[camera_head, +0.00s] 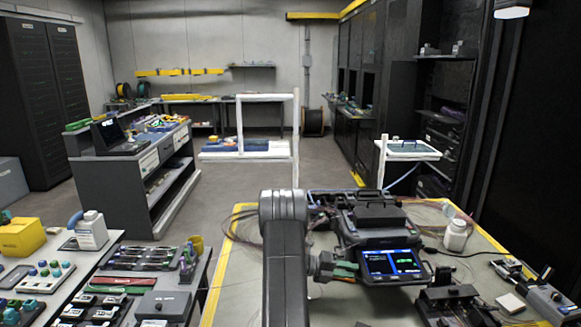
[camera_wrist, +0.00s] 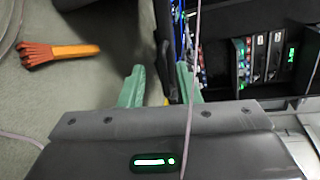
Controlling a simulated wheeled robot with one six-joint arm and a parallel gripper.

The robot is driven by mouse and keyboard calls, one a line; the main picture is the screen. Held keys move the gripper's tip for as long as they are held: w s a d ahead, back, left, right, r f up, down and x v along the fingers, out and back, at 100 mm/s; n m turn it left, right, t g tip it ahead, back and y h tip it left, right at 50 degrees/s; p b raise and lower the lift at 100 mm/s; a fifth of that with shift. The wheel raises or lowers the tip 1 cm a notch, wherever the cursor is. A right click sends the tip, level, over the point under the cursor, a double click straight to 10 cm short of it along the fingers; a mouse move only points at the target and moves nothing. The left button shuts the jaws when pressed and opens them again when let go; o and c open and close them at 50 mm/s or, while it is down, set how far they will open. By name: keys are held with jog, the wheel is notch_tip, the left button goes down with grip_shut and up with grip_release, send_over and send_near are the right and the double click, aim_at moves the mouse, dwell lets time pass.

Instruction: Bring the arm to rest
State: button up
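My gripper (camera_wrist: 160,78) shows two green fingertips, spread apart with nothing held between them, in the wrist view. A thin pinkish fibre (camera_wrist: 193,60) passes across the right fingertip and over the gripper body; I cannot tell whether it touches. In the head view my arm rises in the foreground, and my gripper (camera_head: 343,269) is low over the bench, just left of the splicer's lit screen (camera_head: 392,263). The dark splicer (camera_head: 375,217) stands behind and right of it. An open dark case with small parts (camera_wrist: 262,60) lies beyond the right fingertip.
Loose fibres (camera_head: 240,222) and a white bottle (camera_head: 456,235) flank the splicer. Dark devices (camera_head: 450,303) sit at the front right. A tool-covered side bench (camera_head: 97,262) is at left. Open floor (camera_head: 215,205) lies behind.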

jog(key=shift+r, duration=0.15)
jog(key=shift+r+p, duration=0.2)
jog(key=shift+p, duration=0.25)
jog(key=shift+a+n, duration=0.3)
jog(key=shift+a, duration=0.05)
jog(key=w+b+v, duration=0.1)
jog(key=b+v, duration=0.1)
jog(key=v, duration=1.1)
jog(key=x, duration=0.4)
jog(key=p+x, duration=0.1)
jog(key=x, duration=0.4)
jog(key=s+x, duration=0.1)
jog(key=x, duration=0.4)
jog(key=shift+s+f, duration=0.1)
jog(key=shift+f, duration=0.2)
jog(key=shift+a+f+m+b, duration=0.25)
jog(key=shift+m+b, duration=0.15)
jog(key=shift+m, duration=0.1)
jog(key=shift+d, duration=0.1)
jog(key=shift+r, duration=0.15)
